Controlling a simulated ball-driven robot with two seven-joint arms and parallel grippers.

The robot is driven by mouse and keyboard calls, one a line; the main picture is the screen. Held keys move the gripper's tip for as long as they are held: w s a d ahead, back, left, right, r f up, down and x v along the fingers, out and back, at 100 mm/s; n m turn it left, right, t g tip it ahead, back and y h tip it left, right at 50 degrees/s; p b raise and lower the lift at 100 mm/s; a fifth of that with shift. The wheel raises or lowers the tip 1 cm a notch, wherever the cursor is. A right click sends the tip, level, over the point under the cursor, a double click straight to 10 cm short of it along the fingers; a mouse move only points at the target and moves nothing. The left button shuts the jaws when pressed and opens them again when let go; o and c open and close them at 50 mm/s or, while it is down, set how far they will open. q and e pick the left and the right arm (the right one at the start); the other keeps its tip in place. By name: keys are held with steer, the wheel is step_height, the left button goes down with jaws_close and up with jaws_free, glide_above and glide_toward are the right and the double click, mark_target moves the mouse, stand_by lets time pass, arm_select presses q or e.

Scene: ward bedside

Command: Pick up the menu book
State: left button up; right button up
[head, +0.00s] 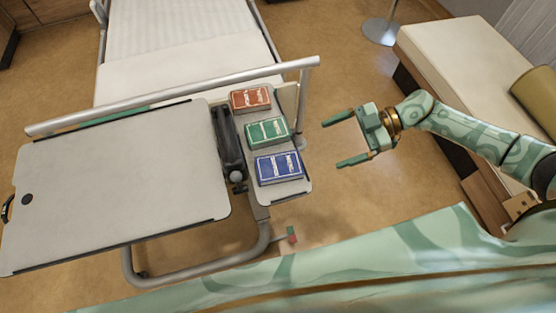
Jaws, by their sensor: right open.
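Three thick, book-like things lie in a row on the narrow side shelf (262,193) of the overbed table: a red one (251,98) farthest, a green one (267,132) in the middle and a blue one (279,167) nearest. Each has white print too small to read, so I cannot tell which is the menu book. My right gripper (333,143) is open and empty, to the right of the shelf, its fingers pointing left towards the green and blue ones. It touches none of them. My left gripper is not in view.
The wide tabletop (120,180) left of the shelf is bare except for a dark round spot. A metal rail (180,95) runs behind it, before the white bed (185,50). A cabinet (465,70) with a tan cylinder (538,95) stands right. Open floor lies between shelf and cabinet.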

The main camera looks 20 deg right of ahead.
glide_toward(279, 165)
steer(key=shift+m, duration=0.3)
steer(key=x, duration=0.4)
steer(key=shift+s+a+r+b, duration=0.2)
steer(key=shift+a+r+b, duration=0.1)
steer(key=shift+a, duration=0.2)
steer(key=a+f, duration=0.1)
steer(key=a+f+b, duration=0.1)
steer(key=a+f, duration=0.1)
steer(key=a, duration=0.1)
steer(key=shift+w, duration=0.35)
steer(key=shift+a, duration=0.3)
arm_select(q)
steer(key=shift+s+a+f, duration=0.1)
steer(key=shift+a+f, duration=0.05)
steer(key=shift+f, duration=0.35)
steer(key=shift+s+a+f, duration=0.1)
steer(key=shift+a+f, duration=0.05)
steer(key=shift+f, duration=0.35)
arm_select(e)
steer(key=c, duration=1.2)
